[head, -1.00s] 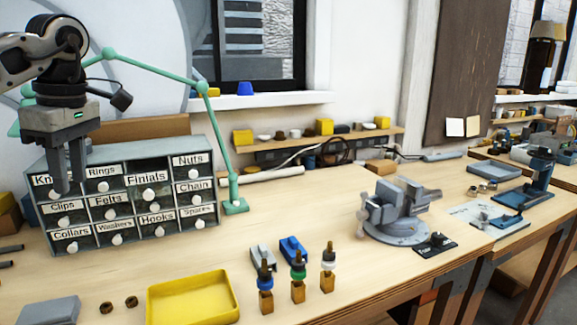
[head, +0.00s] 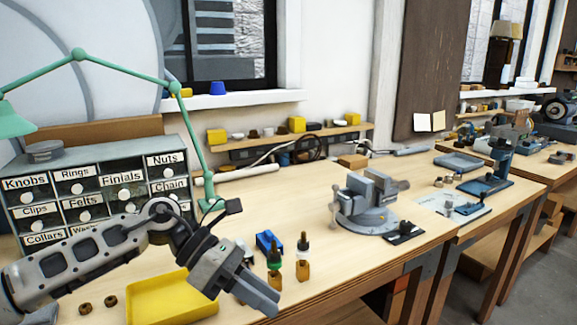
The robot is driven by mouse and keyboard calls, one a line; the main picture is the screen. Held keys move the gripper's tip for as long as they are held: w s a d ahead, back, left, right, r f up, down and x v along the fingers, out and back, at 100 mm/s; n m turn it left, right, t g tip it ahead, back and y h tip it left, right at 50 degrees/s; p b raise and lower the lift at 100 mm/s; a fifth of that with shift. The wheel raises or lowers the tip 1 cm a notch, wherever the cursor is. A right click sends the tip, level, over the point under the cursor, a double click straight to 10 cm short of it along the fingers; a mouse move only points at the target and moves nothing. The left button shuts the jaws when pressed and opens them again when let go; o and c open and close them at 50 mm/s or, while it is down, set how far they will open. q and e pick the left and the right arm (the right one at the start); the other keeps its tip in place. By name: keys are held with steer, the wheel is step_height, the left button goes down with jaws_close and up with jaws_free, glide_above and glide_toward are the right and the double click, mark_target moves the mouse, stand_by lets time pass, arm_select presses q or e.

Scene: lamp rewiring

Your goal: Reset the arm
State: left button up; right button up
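My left arm comes in from the lower left, and my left gripper (head: 262,294) hangs over the front of the workbench (head: 320,235), pointing down to the right. Its fingers lie close together, and I cannot tell whether a gap is left between them. I see nothing held in it. It covers part of the small bottles and parts behind it. My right gripper is out of view.
A labelled drawer cabinet (head: 103,178) stands at the left, partly behind my arm. A yellow tray (head: 165,300) lies beside the gripper. Dropper bottles (head: 303,262) and a blue part (head: 268,241) stand close by. A vise (head: 368,203) is further right.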

arm_select(q)
steer(key=s+d+n+t+h, duration=0.3)
steer(key=d+n+t+h, duration=0.1)
steer(key=d+n+h, duration=0.5)
steer(key=s+a+f+n+t+y, duration=0.1)
steer(key=a+f+n+t+y, duration=0.75)
steer(key=n, duration=0.85)
steer(key=s+a+f+n+t+y, duration=0.1)
steer(key=a+f+n+t+y, duration=0.45)
steer(key=f+n, duration=0.85)
steer(key=s+a+f+n+g+y, duration=0.3)
steer(key=s+a+f+n, duration=0.3)
steer(key=s+n, duration=0.3)
steer(key=shift+s+a+f+g+y, duration=0.3)
steer(key=shift+s+f+g, duration=0.4)
steer(key=shift+s+g, duration=0.3)
